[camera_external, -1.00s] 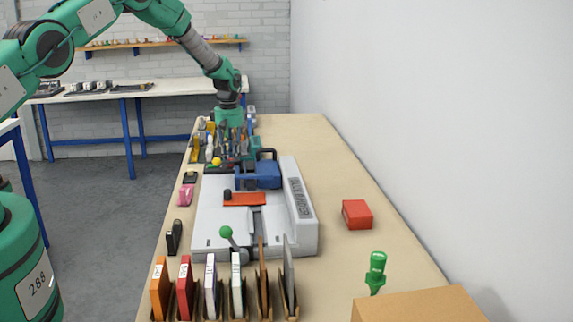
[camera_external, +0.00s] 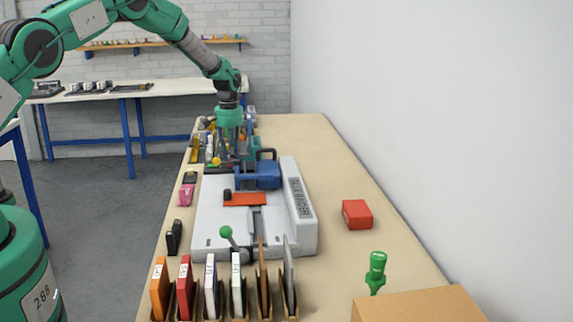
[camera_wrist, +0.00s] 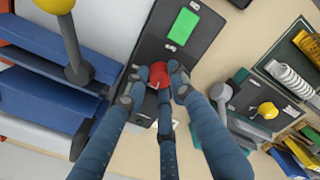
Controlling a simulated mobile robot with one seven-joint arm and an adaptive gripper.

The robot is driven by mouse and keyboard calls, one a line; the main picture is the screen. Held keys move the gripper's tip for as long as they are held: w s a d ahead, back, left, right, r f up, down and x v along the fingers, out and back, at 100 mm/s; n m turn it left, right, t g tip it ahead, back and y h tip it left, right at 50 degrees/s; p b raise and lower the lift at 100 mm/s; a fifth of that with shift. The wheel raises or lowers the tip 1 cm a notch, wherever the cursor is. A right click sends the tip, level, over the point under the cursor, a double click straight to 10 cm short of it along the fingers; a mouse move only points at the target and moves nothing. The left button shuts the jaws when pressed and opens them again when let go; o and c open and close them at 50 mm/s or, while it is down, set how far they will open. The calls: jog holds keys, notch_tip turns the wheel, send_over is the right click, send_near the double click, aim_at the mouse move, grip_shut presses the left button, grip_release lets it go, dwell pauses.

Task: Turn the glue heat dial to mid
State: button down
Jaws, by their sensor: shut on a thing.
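The red dial (camera_wrist: 157,74) sits on a dark control panel (camera_wrist: 148,45) with a lit green screen (camera_wrist: 183,26). In the external view my gripper (camera_external: 230,158) points down at the far end of the bench, just behind the blue clamp of the binding machine. The dial is not clear in that view.
A grey lever with a yellow ball (camera_wrist: 78,70) and blue machine parts (camera_wrist: 45,85) stand close left of my fingers. Trays of tools (camera_wrist: 285,75) lie to the right. The white binding machine (camera_external: 220,212) fills the bench nearer the camera.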

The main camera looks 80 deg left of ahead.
jog(key=shift+m, duration=0.5)
jog(key=shift+r, duration=0.1)
jog(key=c, duration=1.5)
grip_release()
jog(key=shift+o, duration=0.2)
notch_tip(320, 180, up, 12)
